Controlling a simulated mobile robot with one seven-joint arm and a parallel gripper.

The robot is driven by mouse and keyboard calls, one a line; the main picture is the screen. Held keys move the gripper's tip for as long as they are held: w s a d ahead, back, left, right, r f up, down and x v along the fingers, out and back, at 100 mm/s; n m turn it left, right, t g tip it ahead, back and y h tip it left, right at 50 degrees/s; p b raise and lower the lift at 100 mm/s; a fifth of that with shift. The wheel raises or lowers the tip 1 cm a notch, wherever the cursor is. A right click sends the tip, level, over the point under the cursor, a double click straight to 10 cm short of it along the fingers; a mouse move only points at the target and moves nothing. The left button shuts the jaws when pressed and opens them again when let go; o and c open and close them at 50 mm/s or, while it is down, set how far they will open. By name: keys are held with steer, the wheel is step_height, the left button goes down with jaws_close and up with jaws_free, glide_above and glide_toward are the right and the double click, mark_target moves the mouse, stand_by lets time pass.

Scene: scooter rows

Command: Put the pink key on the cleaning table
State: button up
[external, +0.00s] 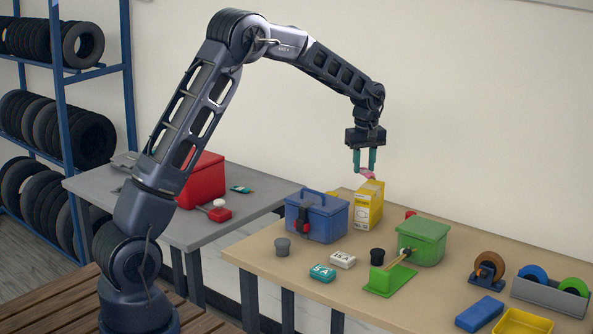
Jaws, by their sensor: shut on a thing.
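My gripper (364,163) points down above the beige table, its teal fingers shut on a small pink thing (367,174), seemingly the pink key. The pink thing shows at the fingertips, just over the top of a yellow box (369,207); whether it touches the box I cannot tell. Two tables are in view: a grey table (200,230) at the left and a beige table (285,262) at the right. Nothing legible marks either as the cleaning table.
The grey table holds a red box (203,180) and small red and teal items. The beige table holds a blue toolbox (317,217), a green box (424,240), dark cups, labelled blocks and tape rolls (488,265). A tyre rack (65,100) stands at the far left.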

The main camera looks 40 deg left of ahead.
steer(key=w+a+n, duration=0.2)
steer(key=a+n, duration=0.1)
steer(key=a, duration=0.8)
steer(key=w+a+n, duration=0.2)
steer(key=a+n, duration=0.1)
steer(key=a, duration=0.9)
steer(key=s+a+n, duration=0.4)
steer(key=a, duration=1.1)
steer(key=s+a+f+n, duration=0.1)
steer(key=s+a+n, duration=0.3)
steer(key=a, duration=1.1)
steer(key=s+a+f+n+g, duration=0.1)
steer(key=s+a+n, duration=0.3)
steer(key=a, duration=1)
steer(key=shift+s+a, duration=0.4)
steer(key=shift+s, duration=0.1)
steer(key=s+a+n, duration=0.6)
steer(key=s+a, duration=1.1)
steer(key=a, duration=0.2)
step_height(320, 180, down, 21)
steer(key=shift+r, duration=0.1)
steer(key=o, duration=0.9)
steer(key=shift+o, duration=0.2)
